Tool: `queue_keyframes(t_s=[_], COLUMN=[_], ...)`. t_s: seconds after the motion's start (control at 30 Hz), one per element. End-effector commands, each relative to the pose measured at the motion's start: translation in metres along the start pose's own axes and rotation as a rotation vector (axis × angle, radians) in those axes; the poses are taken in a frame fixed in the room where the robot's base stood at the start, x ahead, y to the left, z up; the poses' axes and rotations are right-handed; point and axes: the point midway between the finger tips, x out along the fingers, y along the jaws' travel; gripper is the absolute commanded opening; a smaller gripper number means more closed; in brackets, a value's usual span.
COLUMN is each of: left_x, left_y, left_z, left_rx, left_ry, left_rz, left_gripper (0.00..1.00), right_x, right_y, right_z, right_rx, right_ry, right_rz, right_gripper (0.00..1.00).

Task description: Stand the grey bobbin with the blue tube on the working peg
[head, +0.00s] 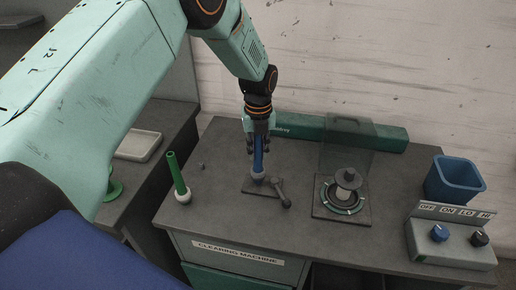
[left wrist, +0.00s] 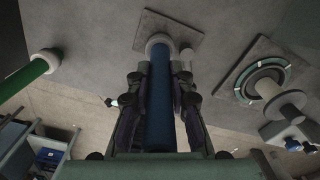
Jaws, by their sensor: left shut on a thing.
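My left gripper (head: 258,143) is shut on the blue tube (head: 258,160), which stands upright between its fingers. In the left wrist view the tube (left wrist: 160,110) runs between both fingers. A pale grey collar (head: 258,178) is at the tube's lower end, at a dark square plate (head: 250,187) with a lever (head: 281,192). I cannot tell whether the collar touches the plate. A grey flanged piece (head: 348,180) stands in the middle of a green-and-white ring (head: 329,204) on another plate; it also shows in the left wrist view (left wrist: 280,97). Which part is the working peg is unclear. My right gripper is out of view.
A green tube with a white collar (head: 177,175) stands at the left of the table. A clear panel (head: 345,140) rises behind the ring. A blue bin (head: 455,180) and a knob box (head: 450,243) are at right. A long green box (head: 340,131) lies behind.

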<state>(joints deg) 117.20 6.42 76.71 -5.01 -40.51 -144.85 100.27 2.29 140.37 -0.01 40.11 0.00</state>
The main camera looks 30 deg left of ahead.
Motion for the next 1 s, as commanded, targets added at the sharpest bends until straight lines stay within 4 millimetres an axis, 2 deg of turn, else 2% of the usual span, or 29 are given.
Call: queue_keyframes(t_s=[1.0], left_x=[0.012], left_y=[0.000], left_z=[0.000], left_rx=[0.000], left_ry=[0.000], left_rz=[0.000], left_gripper=[0.00], right_x=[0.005], right_y=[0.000], right_z=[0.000], right_rx=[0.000], right_ry=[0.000], right_rz=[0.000], right_gripper=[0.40])
